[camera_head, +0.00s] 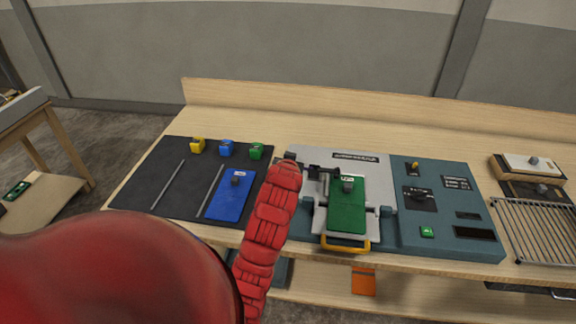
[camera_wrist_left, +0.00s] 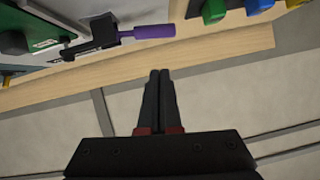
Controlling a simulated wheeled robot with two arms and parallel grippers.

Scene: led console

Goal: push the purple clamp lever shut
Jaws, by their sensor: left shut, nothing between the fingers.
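The purple clamp lever (camera_wrist_left: 148,32) shows in the left wrist view, sticking out sideways from a black clamp body (camera_wrist_left: 103,30). In the head view the black clamp (camera_head: 322,172) sits at the upper left of the green board (camera_head: 347,205); my red arm hides the purple handle there. My left gripper (camera_wrist_left: 160,75) is shut and empty. In the left wrist picture its fingertips appear just below the lever, with a visible gap; the depth between them is unclear. My right gripper is not in view.
A dark mat (camera_head: 150,185) holds a blue board (camera_head: 231,196) and yellow, blue and green blocks. A teal console panel (camera_head: 440,235) with switches stands right of the clamp. A wire rack (camera_head: 535,230) lies at far right. The bench behind the clamp is clear.

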